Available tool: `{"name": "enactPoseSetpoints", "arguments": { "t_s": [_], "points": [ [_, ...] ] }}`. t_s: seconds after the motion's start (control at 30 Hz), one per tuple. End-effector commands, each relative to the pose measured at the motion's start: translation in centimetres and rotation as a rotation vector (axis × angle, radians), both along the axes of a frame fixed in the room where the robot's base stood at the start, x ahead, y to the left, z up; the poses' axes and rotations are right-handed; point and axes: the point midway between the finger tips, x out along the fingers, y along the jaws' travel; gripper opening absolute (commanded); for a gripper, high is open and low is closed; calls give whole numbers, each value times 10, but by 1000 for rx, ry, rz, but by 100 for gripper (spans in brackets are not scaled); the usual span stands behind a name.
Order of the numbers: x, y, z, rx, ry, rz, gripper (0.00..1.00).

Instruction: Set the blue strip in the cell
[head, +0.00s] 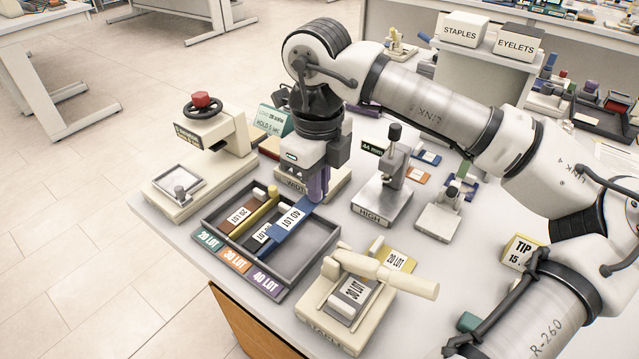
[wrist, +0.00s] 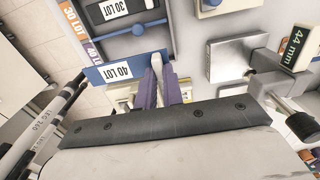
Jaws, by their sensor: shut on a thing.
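The blue strip (head: 301,212) has a white 40 LOT label. My gripper (head: 318,186) is shut on its far end with purple fingers. The strip slants over the grey divided tray (head: 318,246), beside the dark strip marked 30 LOT (head: 262,233). I cannot tell whether it touches the tray floor. The brown strip marked 20 LOT (head: 238,215) lies at the tray's left. The tray's front edge has 20, 30 and purple 40 LOT tags (head: 268,283). In the wrist view, the blue strip (wrist: 98,76) extends left from my fingers (wrist: 160,82).
A cream press (head: 335,325) with a handle and a 30 LOT piece stands in front right of the tray. A cream press with a red knob (head: 201,101) stands behind left. A grey 44 mm gauge (head: 382,205) stands right. The tray's right part is bare.

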Motion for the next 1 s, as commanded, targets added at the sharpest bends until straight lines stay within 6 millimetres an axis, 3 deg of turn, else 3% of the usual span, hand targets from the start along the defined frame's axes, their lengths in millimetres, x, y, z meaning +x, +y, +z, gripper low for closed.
{"name": "enactPoseSetpoints", "arguments": {
  "t_s": [0.53,1.0],
  "points": [
    [0,0,-52,-1,0,0,0],
    [0,0,-58,0,0,1,0]
  ]
}}
